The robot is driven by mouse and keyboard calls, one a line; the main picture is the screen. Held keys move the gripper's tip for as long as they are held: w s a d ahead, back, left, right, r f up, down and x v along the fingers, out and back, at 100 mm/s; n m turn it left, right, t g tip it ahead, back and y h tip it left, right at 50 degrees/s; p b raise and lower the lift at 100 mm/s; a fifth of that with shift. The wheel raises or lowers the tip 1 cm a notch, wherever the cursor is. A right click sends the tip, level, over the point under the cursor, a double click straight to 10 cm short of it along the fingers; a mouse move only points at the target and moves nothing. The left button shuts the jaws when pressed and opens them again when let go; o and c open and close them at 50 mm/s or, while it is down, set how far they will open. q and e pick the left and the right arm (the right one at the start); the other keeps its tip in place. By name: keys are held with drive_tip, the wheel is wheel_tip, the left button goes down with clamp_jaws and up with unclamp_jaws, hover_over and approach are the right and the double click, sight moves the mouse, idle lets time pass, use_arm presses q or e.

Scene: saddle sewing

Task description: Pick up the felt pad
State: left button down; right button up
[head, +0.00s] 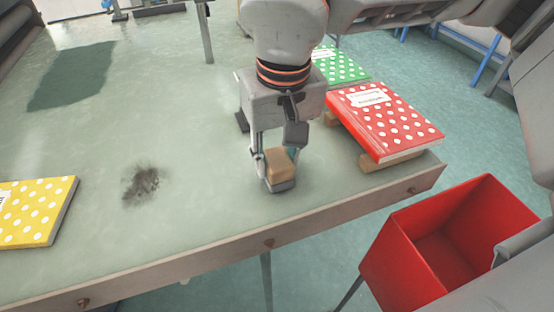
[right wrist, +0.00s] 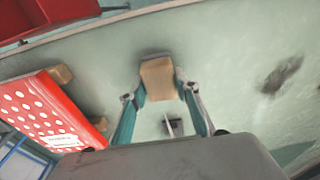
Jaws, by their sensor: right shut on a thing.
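The felt pad (head: 281,163) is a small block with a tan top and a dark grey underside. It is at the front middle of the pale green tabletop, near the front edge. My right gripper (head: 274,156) points down over it and is shut on its sides. In the right wrist view the felt pad (right wrist: 158,77) sits between the two fingertips of the gripper (right wrist: 159,95). I cannot tell whether its underside touches the table. My left gripper is not in view.
A dark smudge (head: 144,184) marks the table (head: 205,150). A yellow dotted book (head: 40,212) lies left. A red dotted book (head: 385,120) rests on wooden blocks at right, a green one (head: 340,66) behind. A red bin (head: 400,250) stands off the front right edge.

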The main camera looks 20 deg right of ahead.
sight(277, 158)
wheel_tip(277, 158, up, 20)
drive_tip(key=p, duration=0.3)
drive_tip(key=shift+o, duration=0.8)
